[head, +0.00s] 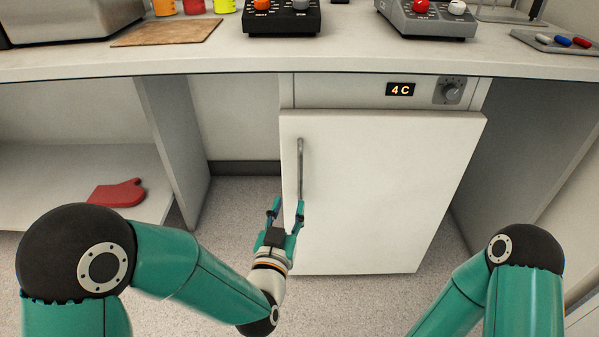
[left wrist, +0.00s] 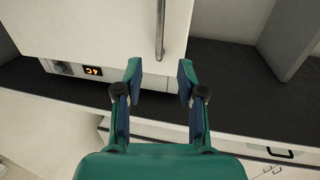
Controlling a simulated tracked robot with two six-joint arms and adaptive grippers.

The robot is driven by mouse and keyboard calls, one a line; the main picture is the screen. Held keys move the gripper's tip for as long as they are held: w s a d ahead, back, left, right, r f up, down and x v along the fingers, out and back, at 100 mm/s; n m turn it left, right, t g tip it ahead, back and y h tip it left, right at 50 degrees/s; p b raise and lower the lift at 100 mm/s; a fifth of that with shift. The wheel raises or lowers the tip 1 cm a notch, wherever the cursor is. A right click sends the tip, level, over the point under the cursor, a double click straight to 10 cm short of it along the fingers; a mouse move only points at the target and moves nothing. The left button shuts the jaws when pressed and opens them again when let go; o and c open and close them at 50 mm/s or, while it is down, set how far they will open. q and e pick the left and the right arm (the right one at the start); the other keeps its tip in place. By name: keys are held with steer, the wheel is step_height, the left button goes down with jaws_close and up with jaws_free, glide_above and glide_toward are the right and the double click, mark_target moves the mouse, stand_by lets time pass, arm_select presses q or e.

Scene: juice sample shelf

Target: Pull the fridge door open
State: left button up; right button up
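The white fridge door (head: 390,190) is under the counter and looks shut against the fridge body. A thin grey vertical handle (head: 300,168) runs along its left side. My left gripper (head: 287,207) is open, its fingertips by the lower end of the handle. In the left wrist view, the gripper (left wrist: 159,72) is spread with nothing between its fingers. The handle (left wrist: 160,28) there lies ahead, its end in line with the gap. Whether a finger touches the handle or door cannot be told. My right gripper is out of view; only its arm shows.
A display panel (head: 400,90) reading 4C and a dial (head: 449,91) sit above the door. The counter (head: 230,62) overhangs it. A red mitt (head: 117,193) lies on the low shelf at left. Open floor (head: 235,215) lies left of the fridge.

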mark_target(299, 170)
arm_select(q)
steer(key=w+d, duration=0.1)
steer(key=w, duration=0.3)
steer(key=w+b, duration=0.1)
steer(key=w, duration=0.4)
steer(key=w+d, duration=0.1)
steer(key=w, duration=0.3)
steer(key=shift+w+d+b, duration=0.35)
steer(key=shift+b, duration=0.05)
jaws_close()
steer(key=shift+a, duration=0.1)
